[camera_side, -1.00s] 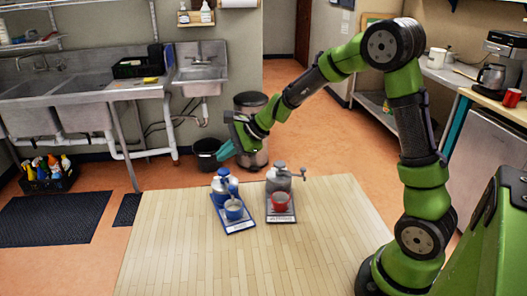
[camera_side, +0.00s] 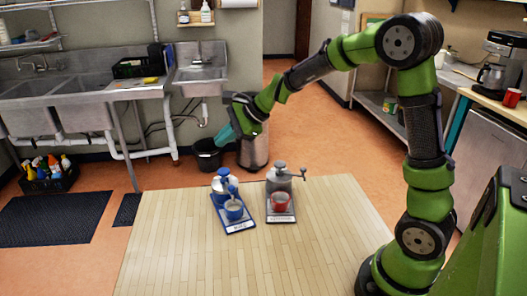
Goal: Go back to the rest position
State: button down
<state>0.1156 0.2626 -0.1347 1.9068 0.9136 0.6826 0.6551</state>
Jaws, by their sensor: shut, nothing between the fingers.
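My gripper (camera_side: 224,134) has teal fingers and is shut and empty. It hangs in the air beyond the wooden table's far edge, above and apart from everything on the table. In the picture it overlaps the black bucket and the bin behind. My green arm reaches to it from the right.
A black bucket (camera_side: 206,156) and a metal bin (camera_side: 255,152) stand on the floor behind the table. Steel sinks (camera_side: 85,95) line the left wall. A counter with a coffee machine (camera_side: 500,62) is at right. The table's left and front parts are clear.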

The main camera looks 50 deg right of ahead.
jog(key=s+a+r+n, duration=0.2)
jog(key=s+n, duration=0.4)
jog(key=s, duration=0.2)
jog(key=s+a+r+n+h, duration=0.1)
jog(key=s+n, duration=0.4)
jog(key=s, duration=0.4)
jog(key=s+a+r+n+g+h, duration=0.1)
jog(key=s+a+r+n, duration=0.1)
jog(key=s+n, duration=0.4)
jog(key=s, duration=0.3)
jog(key=shift+a+r+n, duration=0.3)
jog(key=shift+r, duration=0.05)
